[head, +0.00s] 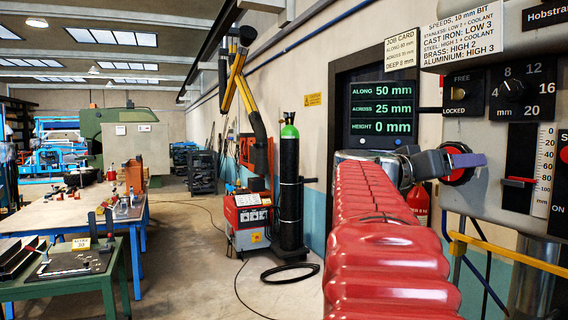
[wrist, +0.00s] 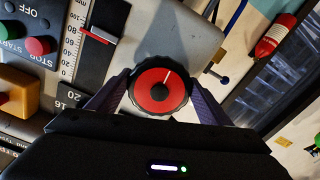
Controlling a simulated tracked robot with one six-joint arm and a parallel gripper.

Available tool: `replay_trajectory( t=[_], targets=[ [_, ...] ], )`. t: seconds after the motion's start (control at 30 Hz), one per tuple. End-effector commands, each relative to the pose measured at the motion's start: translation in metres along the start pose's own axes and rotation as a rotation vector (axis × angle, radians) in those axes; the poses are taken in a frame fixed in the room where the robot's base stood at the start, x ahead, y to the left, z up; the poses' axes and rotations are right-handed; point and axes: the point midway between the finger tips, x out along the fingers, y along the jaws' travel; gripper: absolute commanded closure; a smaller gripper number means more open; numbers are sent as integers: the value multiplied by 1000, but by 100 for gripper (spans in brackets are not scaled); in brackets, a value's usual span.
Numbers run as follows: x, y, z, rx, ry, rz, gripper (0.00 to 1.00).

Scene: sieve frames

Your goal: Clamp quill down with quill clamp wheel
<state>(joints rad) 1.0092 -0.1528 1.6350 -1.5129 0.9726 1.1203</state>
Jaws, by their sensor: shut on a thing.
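The quill clamp wheel is a red disc with a black ridged rim and a white line on its face. It shows in the wrist view (wrist: 160,90), and its red edge shows in the head view (head: 457,168). My gripper (head: 466,164) is shut on the wheel. In the wrist view my gripper (wrist: 160,84) has one finger against each side of the rim. The white line points up and slightly right there. A black plate (head: 464,95) reading FREE and LOCKED is above the wheel; its setting is too small to tell. The quill itself is not clearly visible.
The grey machine head (head: 500,140) carries a depth scale (head: 543,170) with a red pointer (head: 518,182) right of the wheel. A yellow bar (head: 510,254) runs below. A display (head: 384,108) reads along 50, across 25, height 0 mm. Floor at left is partly clear.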

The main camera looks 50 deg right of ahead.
Motion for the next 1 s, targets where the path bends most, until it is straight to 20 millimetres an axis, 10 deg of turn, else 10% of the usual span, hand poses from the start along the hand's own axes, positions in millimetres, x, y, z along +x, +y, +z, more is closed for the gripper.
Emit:
replay_trajectory(
  t=[0.67, 0.7, 1.0],
  targets=[
    [1, -7, 6, 78, -10, -7, 50],
    [1, -7, 6, 78, -10, -7, 25],
    [0, -4, 3, 81, -5, -4, 9]
  ],
)
